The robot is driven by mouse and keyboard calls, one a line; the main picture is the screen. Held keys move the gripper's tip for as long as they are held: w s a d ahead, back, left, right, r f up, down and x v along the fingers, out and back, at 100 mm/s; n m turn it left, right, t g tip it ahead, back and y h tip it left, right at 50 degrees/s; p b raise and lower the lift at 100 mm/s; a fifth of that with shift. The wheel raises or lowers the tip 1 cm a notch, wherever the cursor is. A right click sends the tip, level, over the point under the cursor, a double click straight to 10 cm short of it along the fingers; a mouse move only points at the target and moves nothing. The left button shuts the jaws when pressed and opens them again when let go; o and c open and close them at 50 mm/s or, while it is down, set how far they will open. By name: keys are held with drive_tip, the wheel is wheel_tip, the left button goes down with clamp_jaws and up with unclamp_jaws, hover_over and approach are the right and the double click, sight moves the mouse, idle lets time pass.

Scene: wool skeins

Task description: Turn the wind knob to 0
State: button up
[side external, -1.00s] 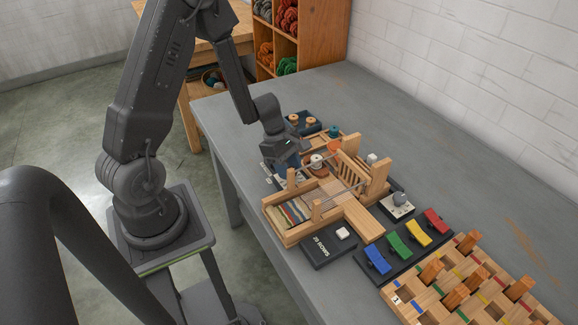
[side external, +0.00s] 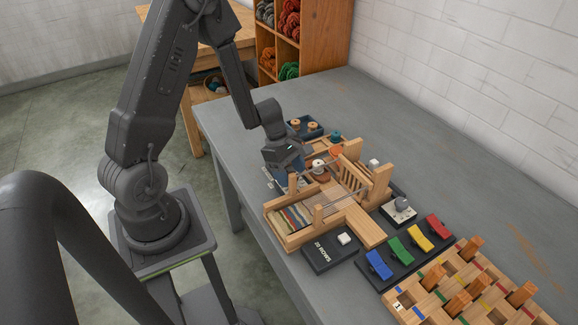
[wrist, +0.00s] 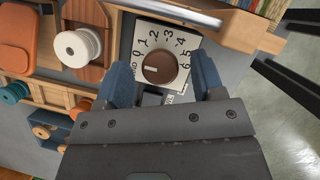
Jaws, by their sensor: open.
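The wind knob (wrist: 166,69) is a round brown knob on a white dial plate (wrist: 191,43) numbered 0 to 6. Its white pointer mark faces left in the wrist view, by the lettering just below the 0. My gripper (wrist: 163,68) is open, with one blue finger on each side of the knob. I cannot tell whether the fingers touch it. In the side external view my gripper (side external: 286,165) is low at the loom's far left end, and it hides the knob there.
The wooden loom (side external: 290,235) stands right beside my gripper. A white spool (wrist: 77,47) is left of the dial. A dark box with a white button (side external: 344,239), coloured levers (side external: 407,247) and a pegboard (side external: 470,290) lie to the right.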

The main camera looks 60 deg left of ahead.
drive_tip(key=v, duration=1.4)
